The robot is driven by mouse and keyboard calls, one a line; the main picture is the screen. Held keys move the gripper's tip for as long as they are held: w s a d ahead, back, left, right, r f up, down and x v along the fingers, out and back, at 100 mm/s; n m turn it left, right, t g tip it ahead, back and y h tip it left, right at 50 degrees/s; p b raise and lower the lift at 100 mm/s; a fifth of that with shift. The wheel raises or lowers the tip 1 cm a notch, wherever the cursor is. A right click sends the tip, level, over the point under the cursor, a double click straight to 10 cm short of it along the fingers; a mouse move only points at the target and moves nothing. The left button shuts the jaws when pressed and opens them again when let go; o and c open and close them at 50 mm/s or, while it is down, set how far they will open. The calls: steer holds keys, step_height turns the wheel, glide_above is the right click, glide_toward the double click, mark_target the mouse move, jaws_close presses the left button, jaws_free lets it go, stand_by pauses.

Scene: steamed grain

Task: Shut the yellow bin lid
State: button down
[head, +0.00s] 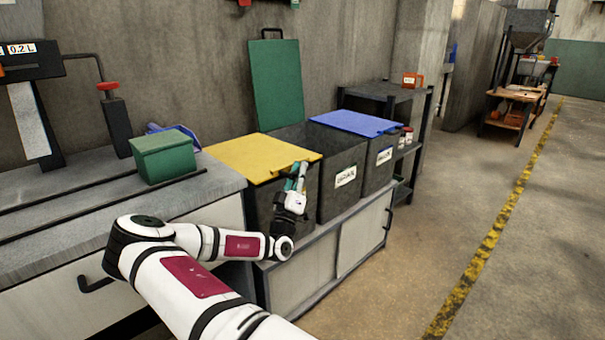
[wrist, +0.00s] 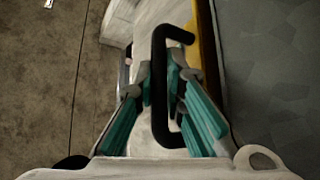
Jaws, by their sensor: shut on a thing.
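The yellow lid (head: 258,155) lies about flat over the top of the left dark grey bin (head: 265,203). I cannot tell whether its front edge touches the rim. My gripper (head: 298,172) is at the lid's front right edge, its teal fingers shut on the lid's black handle. In the wrist view the black bar handle (wrist: 159,85) runs between the two teal fingers of the gripper (wrist: 165,78). A strip of the lid's yellow edge (wrist: 209,55) shows to their right. The fingers hide part of the handle in the head view.
The middle bin (head: 338,188) is open, its green lid (head: 278,85) upright against the wall. The right bin has its blue lid (head: 355,122) down. A green box (head: 165,158) stands on the counter at left. Free floor (head: 440,230) lies to the right.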

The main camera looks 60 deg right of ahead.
steer(key=shift+s+f+b, duration=0.2)
steer(key=shift+f+b, duration=0.65)
steer(key=shift+f, duration=0.55)
steer(key=c, duration=1.7)
jaws_free()
steer(key=shift+o, duration=0.2)
steer(key=shift+w+r, duration=0.1)
steer(key=shift+r, duration=0.1)
steer(key=v, duration=1.2)
steer(key=shift+a, duration=0.1)
